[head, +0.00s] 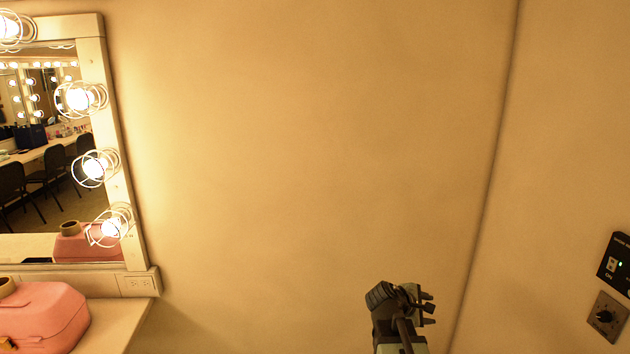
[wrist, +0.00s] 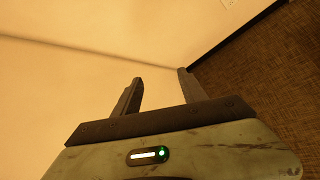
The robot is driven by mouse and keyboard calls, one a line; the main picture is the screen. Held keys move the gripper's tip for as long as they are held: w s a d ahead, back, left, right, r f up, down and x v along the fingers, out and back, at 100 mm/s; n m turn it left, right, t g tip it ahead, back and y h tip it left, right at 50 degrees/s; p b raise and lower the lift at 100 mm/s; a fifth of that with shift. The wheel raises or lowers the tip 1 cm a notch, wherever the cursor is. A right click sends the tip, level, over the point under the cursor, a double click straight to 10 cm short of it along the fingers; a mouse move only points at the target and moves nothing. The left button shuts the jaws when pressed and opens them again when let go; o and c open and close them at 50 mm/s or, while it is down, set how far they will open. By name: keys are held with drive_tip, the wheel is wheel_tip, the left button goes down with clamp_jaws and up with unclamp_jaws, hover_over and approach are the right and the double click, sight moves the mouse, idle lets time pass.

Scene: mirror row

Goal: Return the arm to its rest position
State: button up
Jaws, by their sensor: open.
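My gripper (wrist: 158,92) shows in the wrist view with its two dark fingers spread apart and nothing between them. Beyond the fingers are a bare cream wall and a brown carpeted floor. In the head view my gripper (head: 427,301) is at the bottom, right of centre, in front of the plain wall. My arm rises from the bottom edge there, and its lower part is out of the picture.
A counter (head: 125,322) with a pink case (head: 45,318) stands at the lower left, below a lit mirror (head: 40,190). A black switch panel (head: 616,262) and a dial plate (head: 607,317) are on the right wall. Bare wall fills the middle.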

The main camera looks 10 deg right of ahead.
drive_tip(key=s+a+f+m+g+y, duration=0.1)
drive_tip(key=s+a+f+m+y, duration=0.2)
drive_tip(key=a, duration=0.5)
drive_tip(key=s+a+f+m+g+y, duration=0.2)
drive_tip(key=s+a+f+m+y, duration=0.1)
drive_tip(key=a, duration=0.5)
drive_tip(key=s+a+f+m+g+y, duration=0.1)
drive_tip(key=s+a+f+m+y, duration=0.2)
drive_tip(key=a, duration=0.5)
drive_tip(key=s+f+m, duration=0.1)
drive_tip(key=s+m, duration=0.1)
drive_tip(key=m, duration=0.1)
drive_tip(key=shift+s+a+m+g+y, duration=0.15)
drive_tip(key=shift+m+g+y, duration=0.25)
drive_tip(key=shift+c, duration=1.4)
